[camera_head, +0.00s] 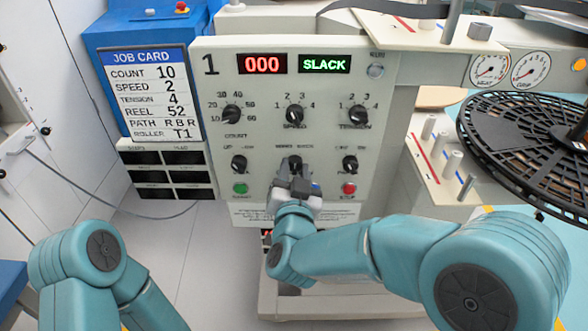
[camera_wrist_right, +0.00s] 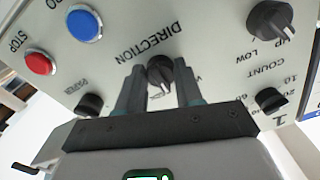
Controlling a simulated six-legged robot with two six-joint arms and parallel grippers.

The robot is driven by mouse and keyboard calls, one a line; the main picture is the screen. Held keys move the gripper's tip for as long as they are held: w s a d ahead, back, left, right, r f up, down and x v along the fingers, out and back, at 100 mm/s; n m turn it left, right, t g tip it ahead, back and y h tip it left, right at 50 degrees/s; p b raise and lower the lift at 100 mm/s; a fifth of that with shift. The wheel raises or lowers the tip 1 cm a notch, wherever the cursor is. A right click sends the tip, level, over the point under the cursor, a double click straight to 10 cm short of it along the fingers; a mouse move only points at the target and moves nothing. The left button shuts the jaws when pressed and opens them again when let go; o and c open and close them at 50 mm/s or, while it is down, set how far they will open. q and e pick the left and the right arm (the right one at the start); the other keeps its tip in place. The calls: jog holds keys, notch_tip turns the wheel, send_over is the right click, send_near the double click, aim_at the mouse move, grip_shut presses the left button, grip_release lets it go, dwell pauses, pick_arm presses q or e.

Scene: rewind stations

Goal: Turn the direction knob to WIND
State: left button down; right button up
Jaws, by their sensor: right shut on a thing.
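The direction knob (camera_head: 295,163) is a small black knob in the lower middle of the control panel, above my right gripper (camera_head: 297,186). In the right wrist view the knob (camera_wrist_right: 160,70) sits between the two dark fingers of my right gripper (camera_wrist_right: 160,78), beside the word DIRECTION. The gripper is shut on the knob. The knob's light pointer line faces down in that upside-down view, so roughly upward on the panel. Its end labels are too small or hidden to read. My left arm shows at the lower left, but its gripper is out of view.
The panel (camera_head: 225,60) also has a green button (camera_head: 240,188), a red stop button (camera_head: 348,188) and several other knobs. Its displays read 000 and SLACK. A job card (camera_head: 145,95) stands left. A large black reel (camera_head: 530,150) hangs right, near my right arm.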

jog(key=n+p, duration=0.1)
jog(key=n, duration=0.5)
jog(key=shift+d+p, duration=0.1)
jog(key=shift+p, duration=0.3)
jog(key=shift+n, duration=0.3)
jog(key=o, duration=1)
jog(key=shift+o, duration=0.2)
